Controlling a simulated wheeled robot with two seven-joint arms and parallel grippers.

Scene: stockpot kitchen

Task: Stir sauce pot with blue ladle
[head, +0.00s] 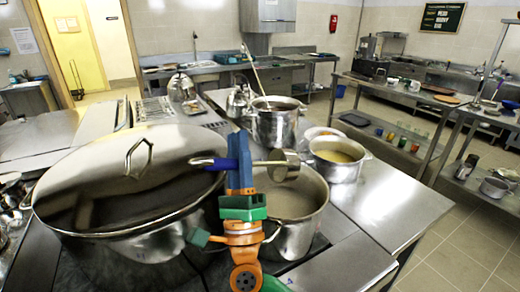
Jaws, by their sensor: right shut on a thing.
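My gripper and arm hide the pot's left part. No label shows which pot is the sauce pot. My left gripper is not in view.
A very large lidded pot (130,170) fills the left. Behind the steel pot stand a pot with yellowish contents (340,172) and a taller pot (274,129) with a long utensil upright in it. The steel counter (385,205) at right is clear.

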